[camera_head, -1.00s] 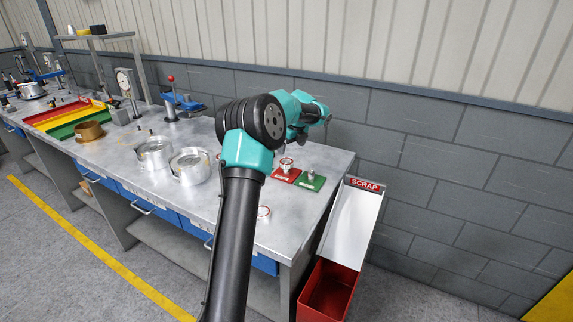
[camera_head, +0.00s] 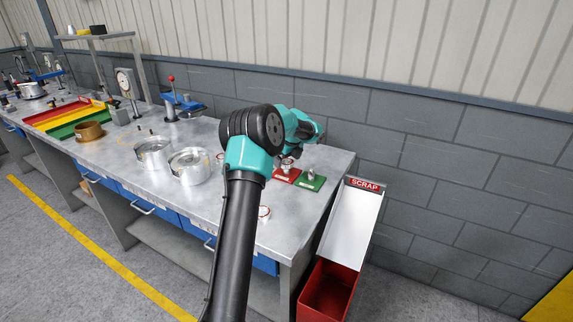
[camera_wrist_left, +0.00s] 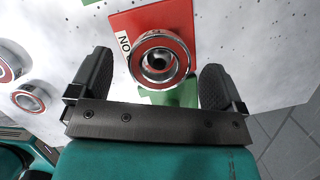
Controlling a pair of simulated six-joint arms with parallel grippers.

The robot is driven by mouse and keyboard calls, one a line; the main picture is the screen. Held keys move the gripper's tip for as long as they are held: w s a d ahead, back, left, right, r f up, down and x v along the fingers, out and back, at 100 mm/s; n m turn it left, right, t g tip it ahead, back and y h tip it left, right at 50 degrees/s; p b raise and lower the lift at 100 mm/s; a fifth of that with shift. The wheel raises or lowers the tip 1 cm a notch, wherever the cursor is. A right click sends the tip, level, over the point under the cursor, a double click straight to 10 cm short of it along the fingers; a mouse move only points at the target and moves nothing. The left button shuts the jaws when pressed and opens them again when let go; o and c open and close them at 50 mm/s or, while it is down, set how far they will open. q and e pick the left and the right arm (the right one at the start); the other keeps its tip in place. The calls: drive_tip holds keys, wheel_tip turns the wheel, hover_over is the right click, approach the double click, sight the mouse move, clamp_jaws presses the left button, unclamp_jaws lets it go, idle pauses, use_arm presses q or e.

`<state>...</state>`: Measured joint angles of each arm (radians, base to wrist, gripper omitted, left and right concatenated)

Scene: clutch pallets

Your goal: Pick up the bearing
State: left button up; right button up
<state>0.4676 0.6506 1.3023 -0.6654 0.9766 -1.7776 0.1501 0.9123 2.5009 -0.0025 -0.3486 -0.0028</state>
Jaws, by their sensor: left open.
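The bearing (camera_wrist_left: 159,58), a silver ring with a red band, sits over the red plate (camera_wrist_left: 125,23) in the left wrist view. In the head view the bearing (camera_head: 287,163) shows just below my left gripper (camera_head: 289,153), partly covered by it. My left gripper (camera_wrist_left: 156,68) is open. Its two dark fingers stand on either side of the bearing, with a gap on each side. In the head view its fingertips are mostly hidden by the wrist. My right gripper is not in view.
A green plate (camera_head: 311,181) with a small post stands right of the red one. More red-banded rings, one (camera_wrist_left: 28,97) near the wrist view's left edge, lie on the bench (camera_head: 240,220). Silver housings (camera_head: 189,166) stand further left. A scrap chute (camera_head: 350,220) adjoins the bench's right end.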

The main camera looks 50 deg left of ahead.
use_arm(q)
drive_tip(key=shift+a+f, duration=0.1)
drive_tip(key=shift+f, duration=0.3)
drive_tip(key=shift+r, duration=0.1)
drive_tip(key=c, duration=1.2)
drive_tip(key=shift+r, duration=1.7)
drive_tip(key=s+d, duration=0.3)
drive_tip(key=d, duration=0.1)
drive_tip(key=s+d+r, duration=0.1)
drive_tip(key=s+d, duration=0.6)
drive_tip(key=d, duration=0.1)
drive_tip(key=shift+s+r, duration=0.25)
drive_tip(key=shift+s, duration=0.05)
